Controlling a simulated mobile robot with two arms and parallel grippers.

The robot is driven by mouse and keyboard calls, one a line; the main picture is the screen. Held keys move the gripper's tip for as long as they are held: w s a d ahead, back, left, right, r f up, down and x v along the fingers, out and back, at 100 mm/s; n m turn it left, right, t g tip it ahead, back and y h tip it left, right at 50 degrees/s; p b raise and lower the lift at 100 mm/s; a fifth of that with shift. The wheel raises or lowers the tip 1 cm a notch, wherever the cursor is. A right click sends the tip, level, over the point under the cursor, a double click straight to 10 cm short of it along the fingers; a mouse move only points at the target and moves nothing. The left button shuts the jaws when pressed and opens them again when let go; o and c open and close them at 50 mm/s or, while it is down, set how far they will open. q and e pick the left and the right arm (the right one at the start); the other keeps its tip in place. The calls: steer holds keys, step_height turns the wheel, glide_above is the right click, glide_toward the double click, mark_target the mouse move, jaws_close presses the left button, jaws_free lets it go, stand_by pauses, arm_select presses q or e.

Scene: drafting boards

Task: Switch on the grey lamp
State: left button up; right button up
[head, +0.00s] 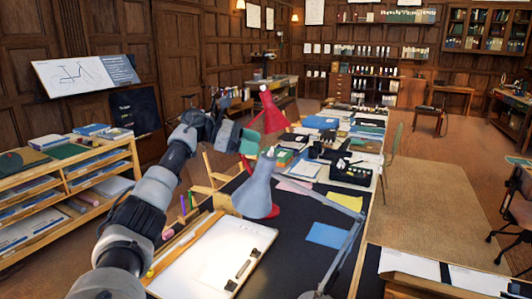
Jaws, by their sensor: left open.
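The grey lamp (257,186) stands at the near end of the dark-topped desk. Its shade tilts downward, and its jointed arm (346,214) runs right and down to a base cut off by the bottom edge. I cannot tell whether its bulb is lit, and no switch is clear. My left arm reaches in from the lower left. Its open gripper (236,136) is above and left of the grey shade, apart from it, close to a red lamp (270,112) and a green shape. Contact with these is unclear. My right gripper is not in view.
A clipboard-like white sheet (222,255) lies on a board below the grey shade. Blue (327,236) and yellow (344,203) papers lie beside the lamp arm. Books and a black box (355,168) crowd the desk farther back. A shelf unit (75,187) stands left; carpeted floor is open at right.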

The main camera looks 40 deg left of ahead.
arm_select(q)
steer(key=v, duration=0.5)
steer(key=shift+s+a+b, duration=0.2)
steer(key=shift+b, duration=0.15)
